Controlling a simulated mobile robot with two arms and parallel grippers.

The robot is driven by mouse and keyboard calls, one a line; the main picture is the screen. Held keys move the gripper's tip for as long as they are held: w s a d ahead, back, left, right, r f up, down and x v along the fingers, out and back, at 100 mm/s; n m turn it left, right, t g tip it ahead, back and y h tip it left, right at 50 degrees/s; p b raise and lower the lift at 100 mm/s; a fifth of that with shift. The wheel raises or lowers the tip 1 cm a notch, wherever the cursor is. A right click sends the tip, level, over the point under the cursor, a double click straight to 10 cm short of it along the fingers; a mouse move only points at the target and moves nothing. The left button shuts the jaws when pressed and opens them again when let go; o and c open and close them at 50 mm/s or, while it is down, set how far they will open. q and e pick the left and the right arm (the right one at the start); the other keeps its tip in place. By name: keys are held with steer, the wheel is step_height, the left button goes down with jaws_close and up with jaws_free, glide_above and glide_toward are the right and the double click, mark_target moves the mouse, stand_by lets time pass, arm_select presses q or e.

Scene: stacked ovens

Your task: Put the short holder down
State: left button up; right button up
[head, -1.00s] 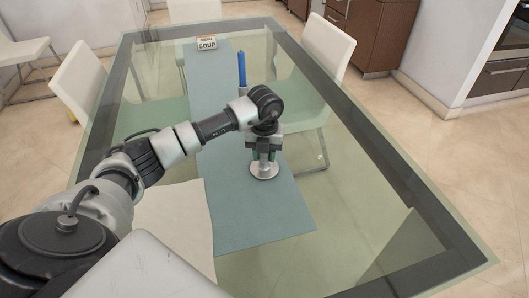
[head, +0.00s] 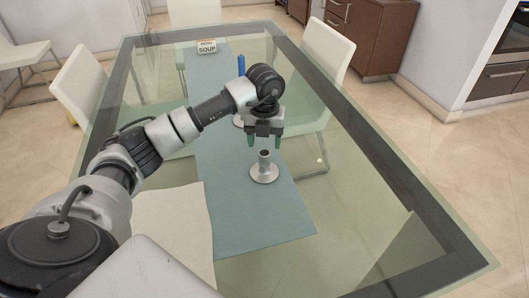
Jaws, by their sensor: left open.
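The short holder (head: 264,172), a small silver candle holder with a round base and a short cup, stands upright on the blue-grey runner (head: 235,205) on the glass table. My left gripper (head: 264,140) is above and slightly behind it, pointing down, open and empty, its green-tipped fingers apart from the holder. My right gripper is not in view.
A blue candle (head: 241,66) stands farther back on the runner, its silver base (head: 238,121) partly hidden behind my left arm. A soup menu sign (head: 207,47) stands at the far end. White chairs (head: 326,62) surround the table. The glass at right is clear.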

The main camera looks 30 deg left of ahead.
arm_select(q)
step_height(320, 180, up, 6)
steer(key=shift+f, duration=0.2)
stand_by(0.5)
